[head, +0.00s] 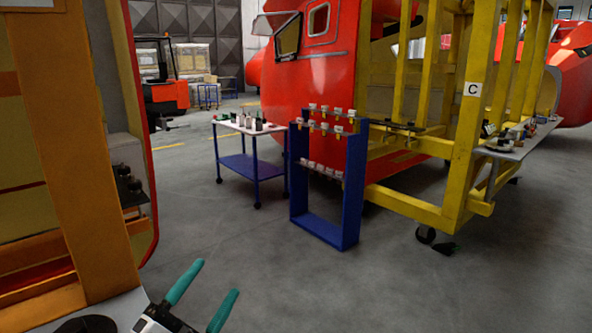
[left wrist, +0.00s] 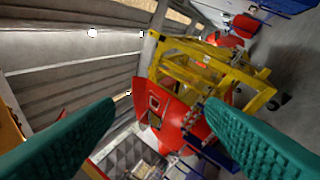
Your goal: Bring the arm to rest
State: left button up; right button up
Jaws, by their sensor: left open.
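My left gripper (head: 203,296) shows at the bottom of the head view, with two teal fingers spread apart and nothing between them. In the left wrist view the two teal fingers (left wrist: 158,125) frame the lower picture, wide apart and empty. They touch nothing that I can see. My right gripper is in neither view.
An orange frame (head: 65,150) stands close on the left. A white-topped cart (head: 252,131) and a blue rack (head: 354,185) stand ahead, by a red nosecone (head: 320,80) in a yellow frame (head: 460,150). An orange forklift (head: 165,95) is farther back. The grey floor (head: 330,295) between is clear.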

pick_arm(q)
jog(key=s+a+f+n+g+y, duration=0.3)
jog(key=f+n+y, duration=0.15)
jog(key=f, duration=0.35)
jog(key=s+a+f+n+g+y, duration=0.3)
jog(key=f+n+g, duration=0.15)
jog(key=f, duration=0.35)
jog(key=s+a+f+n+g+y, duration=0.25)
jog(key=f+n+y, duration=0.2)
jog(key=f, duration=0.35)
jog(key=s+d+f+n+g+h, duration=0.1)
jog(key=s+f+g, duration=0.25)
jog(key=s, duration=0.35)
jog(key=s+f+n+g, duration=0.2)
jog(key=s+f+g, duration=0.1)
jog(key=s+f, duration=0.3)
notch_tip(320, 180, down, 26)
jog(key=s+g, duration=0.2)
jog(key=s, duration=0.1)
jog(key=s+a+f, duration=0.2)
jog(key=s+f, duration=1.2)
jog(key=s, duration=0.1)
jog(key=shift+a+f+m+g, duration=0.2)
jog(key=shift+a+m+g, duration=0.15)
jog(key=shift+a+m, duration=0.1)
